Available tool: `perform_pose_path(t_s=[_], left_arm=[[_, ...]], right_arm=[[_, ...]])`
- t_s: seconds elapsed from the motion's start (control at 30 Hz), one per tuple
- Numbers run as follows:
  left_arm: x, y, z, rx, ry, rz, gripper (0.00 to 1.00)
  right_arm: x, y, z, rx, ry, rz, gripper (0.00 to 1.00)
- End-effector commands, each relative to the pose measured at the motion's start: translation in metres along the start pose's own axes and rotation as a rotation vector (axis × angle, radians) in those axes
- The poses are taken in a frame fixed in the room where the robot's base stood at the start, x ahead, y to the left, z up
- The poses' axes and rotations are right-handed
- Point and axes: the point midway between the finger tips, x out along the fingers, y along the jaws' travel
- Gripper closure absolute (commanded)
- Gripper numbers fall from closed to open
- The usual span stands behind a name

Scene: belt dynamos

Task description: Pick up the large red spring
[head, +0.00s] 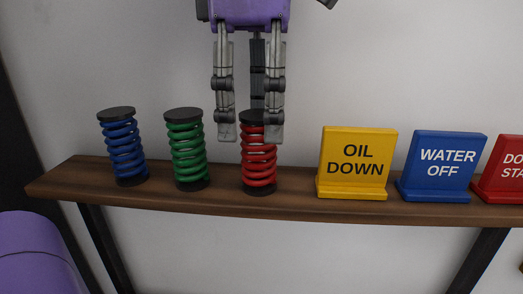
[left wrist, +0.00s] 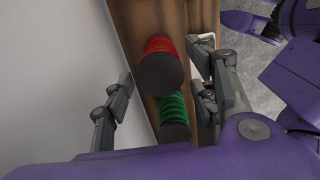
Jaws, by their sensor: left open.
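The red spring (head: 259,168) with black end caps stands upright on the wooden shelf, third from the left. In the left wrist view its black top cap (left wrist: 160,71) faces the camera, with red coils (left wrist: 159,43) above it. My left gripper (head: 250,136) points down over the red spring, its fingers open and overlapping the spring's top in the head view. In the left wrist view the fingers (left wrist: 165,75) are spread on both sides of the spring, with gaps visible. My right gripper is not in view.
A green spring (head: 188,153) and a blue spring (head: 125,151) stand to the left on the shelf (head: 300,205). To the right are a yellow OIL DOWN sign (head: 357,160), a blue WATER OFF sign (head: 441,166) and a red sign (head: 503,170) cut off by the edge. A pale wall is behind.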

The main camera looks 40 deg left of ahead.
Motion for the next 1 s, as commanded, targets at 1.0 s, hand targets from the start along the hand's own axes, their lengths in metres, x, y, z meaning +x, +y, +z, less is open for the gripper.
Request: perform_pose_path(t_s=[1.0], left_arm=[[0.073, -0.001, 0.006, -0.002, -0.002, 0.0, 0.71]], right_arm=[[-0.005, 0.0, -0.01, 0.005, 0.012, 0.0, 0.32]])
